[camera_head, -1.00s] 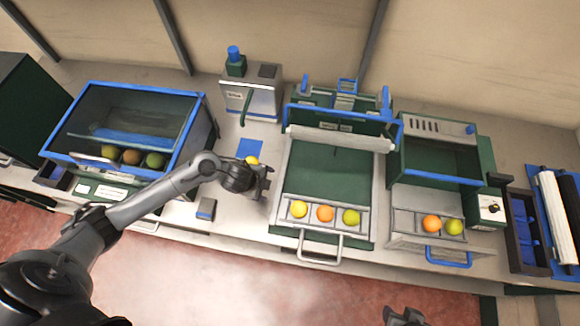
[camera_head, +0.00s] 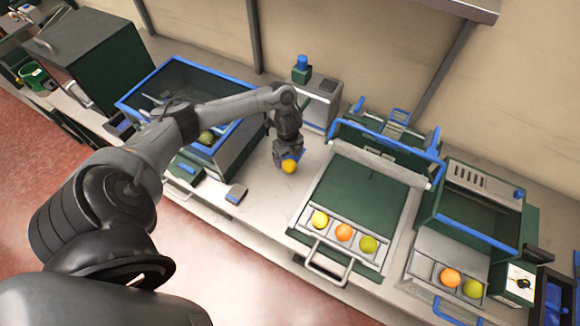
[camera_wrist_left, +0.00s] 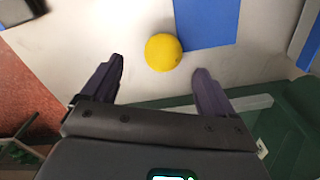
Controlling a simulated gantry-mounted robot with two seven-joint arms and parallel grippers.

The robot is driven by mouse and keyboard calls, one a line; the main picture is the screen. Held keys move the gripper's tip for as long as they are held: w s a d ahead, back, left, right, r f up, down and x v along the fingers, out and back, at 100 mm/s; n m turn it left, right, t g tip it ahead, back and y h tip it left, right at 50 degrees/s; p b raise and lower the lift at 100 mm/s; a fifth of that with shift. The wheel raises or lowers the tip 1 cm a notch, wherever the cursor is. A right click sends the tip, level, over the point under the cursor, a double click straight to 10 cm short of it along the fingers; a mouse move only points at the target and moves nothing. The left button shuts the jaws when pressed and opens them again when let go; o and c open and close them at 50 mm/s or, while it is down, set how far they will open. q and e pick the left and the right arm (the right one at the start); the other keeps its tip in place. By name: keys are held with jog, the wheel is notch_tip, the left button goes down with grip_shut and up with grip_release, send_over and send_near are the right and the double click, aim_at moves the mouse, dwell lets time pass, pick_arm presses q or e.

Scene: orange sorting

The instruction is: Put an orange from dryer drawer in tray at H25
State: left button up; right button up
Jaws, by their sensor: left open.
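My left gripper (camera_head: 287,155) is open above the counter, and a yellow fruit (camera_head: 289,167) shows just below it. In the left wrist view, this yellow fruit (camera_wrist_left: 163,51) lies on the pale counter beside a blue patch, just beyond the two open fingertips (camera_wrist_left: 158,70), with nothing between the fingers. An orange (camera_head: 343,232) lies between a yellow and a green fruit in the drawer tray (camera_head: 307,231) of the middle machine. Another orange (camera_head: 450,278) lies beside a green fruit in the right machine's drawer (camera_head: 423,266). I cannot tell which drawer is the dryer's.
A grey machine (camera_head: 320,104) stands behind the gripper. Drawer handles (camera_head: 327,268) stick out in front.

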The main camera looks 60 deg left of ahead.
aim_at(289, 162)
pick_arm(q)
jog(key=shift+w+f, duration=0.15)
jog(key=shift+f, duration=1.2)
jog(key=shift+w+f, duration=0.1)
jog(key=shift+f, duration=1.2)
jog(key=shift+r, duration=0.1)
jog(key=c, duration=1.3)
